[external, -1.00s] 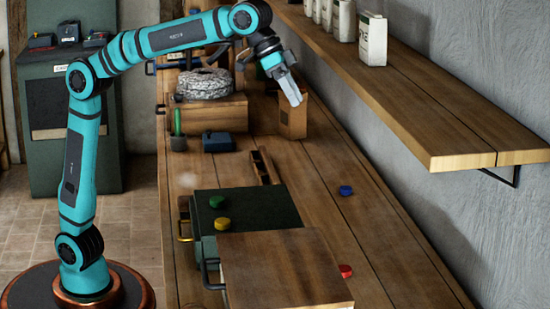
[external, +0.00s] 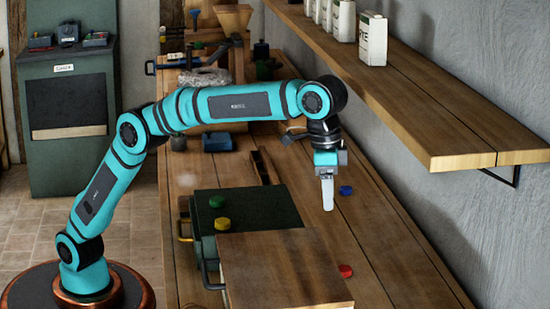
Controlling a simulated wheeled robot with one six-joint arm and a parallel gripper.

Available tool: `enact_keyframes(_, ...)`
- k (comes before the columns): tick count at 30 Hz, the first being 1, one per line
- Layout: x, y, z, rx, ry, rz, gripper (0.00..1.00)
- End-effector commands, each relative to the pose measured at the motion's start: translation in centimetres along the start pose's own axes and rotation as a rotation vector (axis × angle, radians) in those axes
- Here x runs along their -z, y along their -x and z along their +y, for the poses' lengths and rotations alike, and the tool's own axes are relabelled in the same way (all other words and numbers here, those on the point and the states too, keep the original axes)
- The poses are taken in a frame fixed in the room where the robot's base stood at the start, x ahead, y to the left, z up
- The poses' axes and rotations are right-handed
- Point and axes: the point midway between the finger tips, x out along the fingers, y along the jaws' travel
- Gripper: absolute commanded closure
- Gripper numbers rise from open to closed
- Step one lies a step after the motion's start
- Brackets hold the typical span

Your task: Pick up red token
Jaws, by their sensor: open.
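The red token (external: 345,271) lies on the wooden bench (external: 390,275), just right of the raised wooden board's edge. My gripper (external: 328,207) points straight down above the bench, farther back than the red token and apart from it. The jaws are open, though from this side they overlap and the gap between them does not show. Nothing is seen between them.
A blue token (external: 346,190) lies close by my gripper. A green token (external: 217,201) and a yellow token (external: 222,224) sit on the dark green box (external: 255,207). The wooden board (external: 280,270) stands left of the red token. A shelf (external: 440,125) overhangs at right.

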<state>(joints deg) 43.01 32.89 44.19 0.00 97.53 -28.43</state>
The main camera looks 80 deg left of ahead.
Motion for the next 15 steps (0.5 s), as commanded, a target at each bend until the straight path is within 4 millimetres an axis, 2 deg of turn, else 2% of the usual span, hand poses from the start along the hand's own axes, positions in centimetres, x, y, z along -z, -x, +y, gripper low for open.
enact_keyframes(1,0.9,-2.0,-0.6,0.013,0.019,-0.021,0.41)
enact_keyframes(3,1.8,-4.2,-1.2,0.027,0.043,-0.046,0.41)
enact_keyframes(6,2.7,-6.5,-1.9,0.042,0.066,-0.070,0.41)
enact_keyframes(15,2.8,-10.5,-2.4,0.050,0.078,-0.084,0.41)
